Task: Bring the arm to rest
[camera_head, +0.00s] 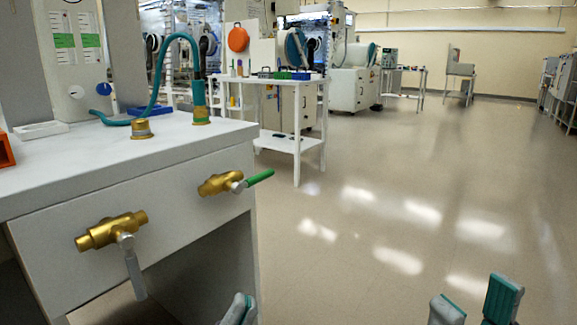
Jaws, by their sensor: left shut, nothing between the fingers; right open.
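My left gripper (238,310) shows at the bottom edge, left of the middle, in front of the grey bench's lower right side. Its fingers are together with nothing between them, and the rest of it is cut off by the frame. My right gripper (474,303) shows at the bottom right, over the open floor. Its two teal-padded fingers stand apart and it is empty. Most of both arms is out of view.
A grey bench (190,165) fills the left. Its front carries a brass valve with a grey lever (112,232) and one with a green lever (222,184). A teal hose (158,75) stands on top. A white table (290,140) stands behind. The floor (400,200) at right is clear.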

